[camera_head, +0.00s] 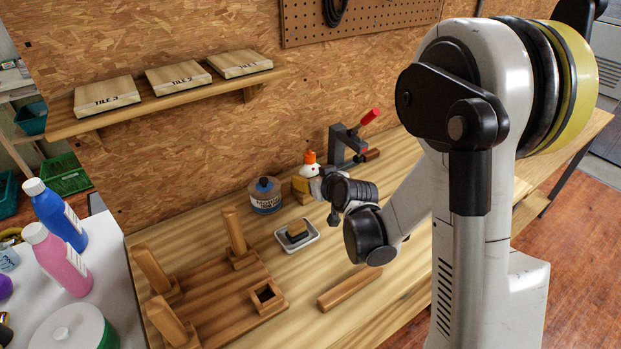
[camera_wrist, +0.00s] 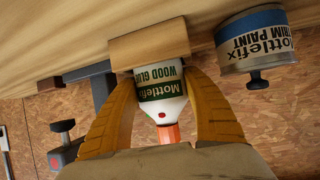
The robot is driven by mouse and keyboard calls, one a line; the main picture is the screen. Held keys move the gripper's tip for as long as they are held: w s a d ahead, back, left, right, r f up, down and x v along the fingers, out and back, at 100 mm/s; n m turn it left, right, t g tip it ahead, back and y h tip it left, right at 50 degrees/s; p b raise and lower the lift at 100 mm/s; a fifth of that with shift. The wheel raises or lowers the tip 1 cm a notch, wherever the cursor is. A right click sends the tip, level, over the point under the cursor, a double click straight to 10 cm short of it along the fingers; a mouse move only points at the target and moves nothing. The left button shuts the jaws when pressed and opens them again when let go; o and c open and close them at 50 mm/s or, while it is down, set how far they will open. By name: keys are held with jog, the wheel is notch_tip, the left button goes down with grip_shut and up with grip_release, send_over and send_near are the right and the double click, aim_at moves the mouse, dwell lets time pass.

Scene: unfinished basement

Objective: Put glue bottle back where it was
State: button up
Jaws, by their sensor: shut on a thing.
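The glue bottle (camera_head: 308,169) is white with an orange cap, near the back of the wooden workbench. In the wrist view the bottle (camera_wrist: 160,88) reads "Mottlefix Wood Glue" and appears inverted, as does the whole picture. My gripper (camera_wrist: 162,100) is shut on it, with one yellow finger on each side. In the head view my gripper (camera_head: 312,183) partly hides the bottle. A light wooden block (camera_wrist: 150,44) covers the bottle's lower end in the wrist view; the block (camera_head: 300,186) sits on the bench. I cannot tell whether the bottle rests in it.
A paint can (camera_head: 265,198) stands left of the bottle, and a clamp (camera_head: 347,147) right behind it. A small tray (camera_head: 310,240) lies in front. A peg rack (camera_head: 205,290) and a loose wooden peg (camera_head: 349,287) are nearer. A tile shelf (camera_head: 180,98) hangs above left.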

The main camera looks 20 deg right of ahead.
jog(key=shift+f, duration=0.15)
jog(key=o, duration=1.2)
jog(key=shift+c, duration=0.2)
jog(key=shift+r, duration=0.25)
jog(key=s+r+g+p, duration=0.1)
jog(key=s+r, duration=0.3)
jog(key=s, duration=0.6)
jog(key=s+r+m+g+h+p, duration=0.1)
jog(key=s+r, duration=0.3)
jog(key=s, duration=0.6)
jog(key=s+r+g+p, duration=0.1)
jog(key=s+r+g, duration=0.2)
jog(key=s, duration=0.6)
notch_tip(320, 180, up, 2)
jog(key=shift+s+r+h+p, duration=0.1)
jog(key=shift+s+h+p, duration=0.25)
jog(key=shift+s+h, duration=0.05)
